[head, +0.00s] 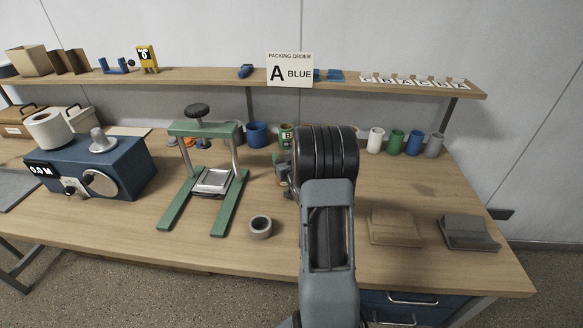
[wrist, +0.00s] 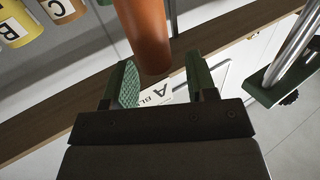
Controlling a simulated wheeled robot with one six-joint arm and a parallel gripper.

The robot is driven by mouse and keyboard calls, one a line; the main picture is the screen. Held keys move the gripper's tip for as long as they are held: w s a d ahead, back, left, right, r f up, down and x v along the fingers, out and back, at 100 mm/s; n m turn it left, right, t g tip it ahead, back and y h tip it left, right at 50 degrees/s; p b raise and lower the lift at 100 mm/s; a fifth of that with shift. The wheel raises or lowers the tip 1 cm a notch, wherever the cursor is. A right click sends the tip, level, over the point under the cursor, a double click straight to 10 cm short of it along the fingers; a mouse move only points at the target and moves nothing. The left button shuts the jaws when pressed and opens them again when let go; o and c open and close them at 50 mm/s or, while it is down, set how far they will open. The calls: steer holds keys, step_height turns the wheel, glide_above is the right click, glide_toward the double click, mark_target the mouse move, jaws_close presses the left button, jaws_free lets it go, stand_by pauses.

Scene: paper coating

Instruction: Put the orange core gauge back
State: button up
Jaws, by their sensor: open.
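An orange-brown cylinder, which looks like the orange core gauge (wrist: 146,30), fills the top middle of the wrist view. Its near end reaches down to the gap between the fingertips of my gripper (wrist: 160,66). The two green-padded fingers stand apart on either side, and I see no clear contact. In the head view my own arm hides most of the gripper and whatever is at it. A small orange thing (head: 187,141) shows behind the green press in the head view; I cannot tell what it is.
The green press (head: 175,205) stands left of my arm, with a grey ring (head: 260,227) beside it. Coloured cups, including a green one (head: 396,142), line the back under the shelf (head: 200,77). Brown (head: 396,227) and grey (head: 469,233) blocks sit at the right.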

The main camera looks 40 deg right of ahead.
steer(key=b+v, duration=0.2)
steer(key=v, duration=1)
steer(key=s+a+r+n+g+y, duration=0.1)
steer(key=s+a+g+y, duration=0.1)
steer(key=a+g, duration=0.45)
steer(key=s+a+r+n+g+y, duration=0.1)
steer(key=s+a+r+g, duration=0.15)
steer(key=a, duration=0.75)
steer(key=s+a+n+g+y, duration=0.1)
steer(key=s+a+g+y, duration=0.1)
steer(key=s+a+g, duration=0.2)
steer(key=s+a, duration=0.3)
steer(key=s, duration=0.2)
steer(key=shift+a+g, duration=0.3)
steer(key=shift+g, duration=0.1)
steer(key=shift+r, duration=0.1)
